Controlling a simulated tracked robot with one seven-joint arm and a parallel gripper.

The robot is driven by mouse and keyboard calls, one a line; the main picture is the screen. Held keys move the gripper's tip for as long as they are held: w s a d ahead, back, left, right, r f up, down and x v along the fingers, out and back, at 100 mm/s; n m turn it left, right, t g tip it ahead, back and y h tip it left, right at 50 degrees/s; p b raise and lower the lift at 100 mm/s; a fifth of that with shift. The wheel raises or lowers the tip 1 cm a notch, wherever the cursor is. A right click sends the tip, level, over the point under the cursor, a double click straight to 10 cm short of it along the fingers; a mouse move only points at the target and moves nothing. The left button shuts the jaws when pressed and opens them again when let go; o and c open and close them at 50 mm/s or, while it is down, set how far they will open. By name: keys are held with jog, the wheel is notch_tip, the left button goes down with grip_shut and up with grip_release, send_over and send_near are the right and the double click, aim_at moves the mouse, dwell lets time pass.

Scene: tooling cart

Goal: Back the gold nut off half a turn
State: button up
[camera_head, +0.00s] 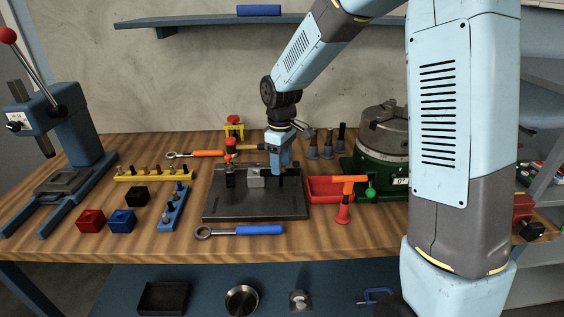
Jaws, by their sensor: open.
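I cannot make out the gold nut; it is too small or hidden near the clamps on the dark fixture plate (255,207). A grey block (256,181) sits on that plate between dark clamp parts. A red-topped piece (229,158) stands at the plate's left. My gripper (278,172) points down over the plate, just right of the grey block. It is open, and its fingers are small and partly lost against the dark clamp behind them. I cannot tell whether they touch anything.
A blue-handled wrench (245,231) lies in front of the plate. A red tray (331,190) and a red-orange upright tool (345,206) stand to the right, before a green-based chuck (383,150). Coloured blocks (121,221) and a blue press (75,135) are left.

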aim_at(283, 166)
notch_tip(283, 166, up, 14)
jog(key=shift+f, duration=0.25)
dwell(0.5)
jog(key=s+d+r+m+t, duration=0.3)
jog(key=s+d+r+m, duration=0.25)
jog(key=s+d, duration=0.6)
jog(key=s+d+m+t, duration=0.1)
jog(key=s+d+m, duration=0.2)
jog(key=s, duration=0.4)
jog(key=s+d+m+t, duration=0.1)
jog(key=s+d+m, duration=0.2)
jog(key=s, duration=0.4)
jog(key=shift+d+f+t, duration=0.2)
jog(key=shift+d+t, duration=0.1)
jog(key=shift+d, duration=0.1)
